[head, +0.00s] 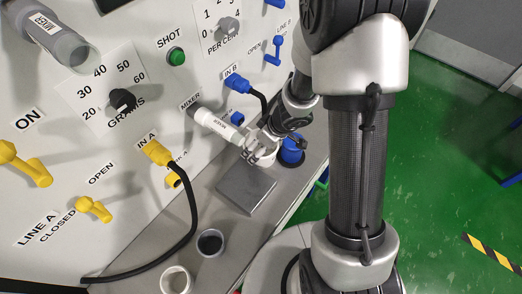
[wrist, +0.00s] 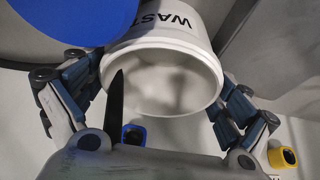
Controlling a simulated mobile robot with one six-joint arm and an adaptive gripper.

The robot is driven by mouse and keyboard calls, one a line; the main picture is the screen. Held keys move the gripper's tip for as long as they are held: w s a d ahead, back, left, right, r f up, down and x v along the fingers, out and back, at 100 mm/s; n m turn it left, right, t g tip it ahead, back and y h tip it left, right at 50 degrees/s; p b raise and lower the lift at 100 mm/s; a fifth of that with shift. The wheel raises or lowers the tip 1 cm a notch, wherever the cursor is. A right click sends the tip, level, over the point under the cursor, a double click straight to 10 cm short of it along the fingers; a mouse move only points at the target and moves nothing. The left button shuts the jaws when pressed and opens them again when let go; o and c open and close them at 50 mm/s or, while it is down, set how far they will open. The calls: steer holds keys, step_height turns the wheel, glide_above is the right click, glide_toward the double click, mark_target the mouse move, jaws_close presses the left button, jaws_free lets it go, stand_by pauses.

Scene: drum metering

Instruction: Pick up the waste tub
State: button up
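The waste tub (wrist: 165,25) is white, with black lettering that reads "WAST" before it is cut off. It fills the upper middle of the wrist view, its open mouth toward the camera and its inside looking empty. My gripper (wrist: 165,80) has one finger on each side of the tub, close to its rim. Whether the fingers press on the wall cannot be told, as the tips are partly hidden. In the head view my gripper (head: 264,150) is low at the panel, by the counter, and mostly hides the tub.
A blue container (head: 292,151) stands right beside my gripper. A grey metal plate (head: 245,187), a cup with dark contents (head: 210,242) and a white cup (head: 176,280) are on the counter. A mixer tube (head: 215,125) sticks out from the panel near the gripper. A black cable (head: 188,215) hangs left.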

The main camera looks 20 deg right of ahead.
steer(key=c, duration=0.9)
steer(key=shift+o, duration=0.2)
step_height(320, 180, up, 10)
steer(key=p, duration=1)
steer(key=s+d+r+m+h+b, duration=0.2)
steer(key=d+r+m, duration=0.3)
steer(key=d+m, duration=0.2)
steer(key=shift+r+t+h, duration=0.15)
steer(key=shift+t+h, duration=0.25)
